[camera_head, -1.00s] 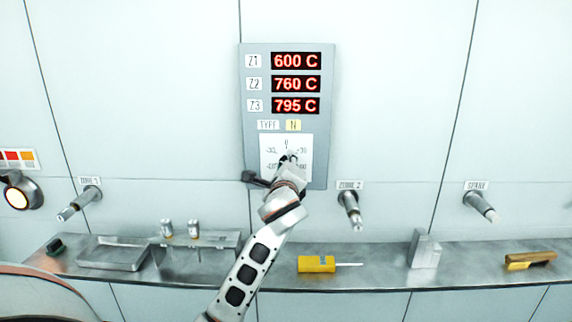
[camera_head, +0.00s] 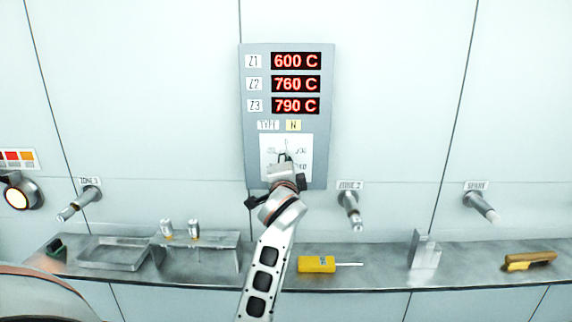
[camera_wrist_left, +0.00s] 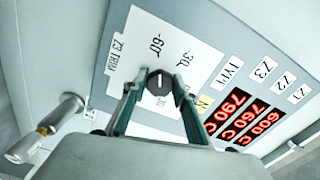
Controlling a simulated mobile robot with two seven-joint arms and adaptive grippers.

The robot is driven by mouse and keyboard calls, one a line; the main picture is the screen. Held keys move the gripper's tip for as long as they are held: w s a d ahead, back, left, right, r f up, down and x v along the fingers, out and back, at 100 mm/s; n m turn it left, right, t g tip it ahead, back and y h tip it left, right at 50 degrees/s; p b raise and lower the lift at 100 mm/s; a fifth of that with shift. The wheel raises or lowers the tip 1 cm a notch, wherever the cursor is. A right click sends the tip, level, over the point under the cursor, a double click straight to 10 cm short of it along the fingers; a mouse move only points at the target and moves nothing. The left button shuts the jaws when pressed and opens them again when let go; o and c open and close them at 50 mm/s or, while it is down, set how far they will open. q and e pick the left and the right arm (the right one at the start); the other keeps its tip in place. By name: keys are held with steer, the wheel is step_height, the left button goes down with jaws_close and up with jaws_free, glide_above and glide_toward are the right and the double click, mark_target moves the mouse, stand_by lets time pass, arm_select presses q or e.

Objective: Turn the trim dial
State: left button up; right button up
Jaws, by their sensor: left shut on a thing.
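The trim dial is a small dark knob (camera_wrist_left: 158,84) with a pale pointer line, on a white scale plate (camera_wrist_left: 176,42) marked "Z3 TRIM" in the left wrist view. My left gripper (camera_wrist_left: 157,88) has one finger on each side of the knob and is shut on it. In the head view my left gripper (camera_head: 286,158) reaches up to the scale plate (camera_head: 267,145), and the hand hides most of the knob. The grey panel (camera_head: 257,190) shows 600 C, 760 C and, for Z3 (camera_head: 295,106), 790 C. My right gripper is out of view.
Wall probes (camera_head: 350,211) stick out on both sides of the panel.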

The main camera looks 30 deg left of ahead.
arm_select(q)
steer(key=shift+n, duration=0.5)
steer(key=o, duration=1.1)
steer(key=shift+v, duration=3.8)
